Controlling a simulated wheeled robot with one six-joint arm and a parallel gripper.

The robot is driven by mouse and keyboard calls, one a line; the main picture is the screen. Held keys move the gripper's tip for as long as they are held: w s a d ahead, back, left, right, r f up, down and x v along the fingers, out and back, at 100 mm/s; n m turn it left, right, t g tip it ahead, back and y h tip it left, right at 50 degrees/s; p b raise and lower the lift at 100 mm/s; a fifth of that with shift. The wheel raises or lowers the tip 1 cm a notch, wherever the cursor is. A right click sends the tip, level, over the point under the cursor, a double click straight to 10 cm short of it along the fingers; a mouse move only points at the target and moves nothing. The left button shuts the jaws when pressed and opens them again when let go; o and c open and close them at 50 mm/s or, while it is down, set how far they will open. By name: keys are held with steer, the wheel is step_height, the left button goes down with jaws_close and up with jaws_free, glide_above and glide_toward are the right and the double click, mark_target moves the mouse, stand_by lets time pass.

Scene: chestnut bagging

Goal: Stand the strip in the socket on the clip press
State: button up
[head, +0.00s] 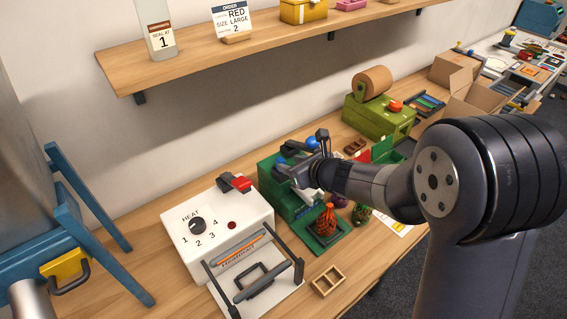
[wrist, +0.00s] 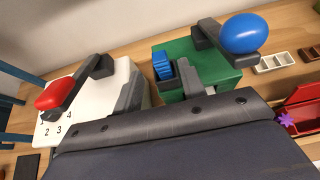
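The clip press is the green machine (head: 283,190), with a blue ball on its dark lever; it also shows in the wrist view (wrist: 205,66). A short blue ribbed strip (wrist: 162,66) stands at the press's left edge in the wrist view, against a dark part that looks like the socket. Its lower end is partly hidden, so I cannot tell how deep it sits. My gripper (head: 300,172) is over the press. In the wrist view its fingers (wrist: 160,92) are apart, one each side of the strip's line, with gaps showing; the strip looks free of them.
The white heat sealer (head: 215,235) with a red-tipped lever stands left of the press. A red net bag (head: 326,221) stands on a green tray in front. A small wooden tray (head: 328,281) lies nearer. An olive machine with a brown roll (head: 372,83) stands farther right.

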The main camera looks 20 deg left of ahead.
steer(key=shift+v, duration=2.1)
